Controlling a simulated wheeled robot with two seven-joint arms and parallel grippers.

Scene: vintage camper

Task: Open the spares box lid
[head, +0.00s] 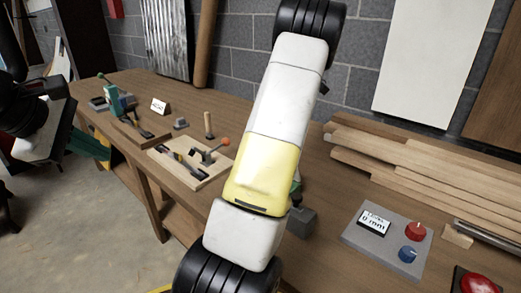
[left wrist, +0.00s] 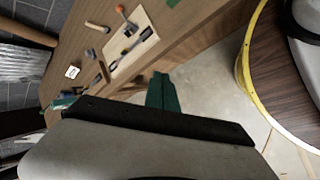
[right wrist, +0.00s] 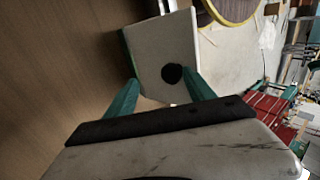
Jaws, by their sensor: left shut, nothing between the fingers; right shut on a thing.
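In the right wrist view a pale panel (right wrist: 158,48) with a round black spot (right wrist: 172,73) lies between the green fingers of my right gripper (right wrist: 160,78), which is shut on it. I cannot tell whether this is the spares box lid or how far it is raised. In the head view my white and yellow right arm hides that gripper and most of what is around it. A small grey block (head: 299,222) shows just right of the arm. My left gripper (head: 96,148) is shut and empty beside the bench's left part; its fingers also show in the left wrist view (left wrist: 162,90).
The wooden bench (head: 325,200) carries tool boards (head: 190,175), a small sign (head: 159,106), stacked planks (head: 400,165) and a grey panel (head: 385,240) with red and blue knobs. A red button (head: 478,284) is at bottom right. The floor at left (head: 60,230) is clear.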

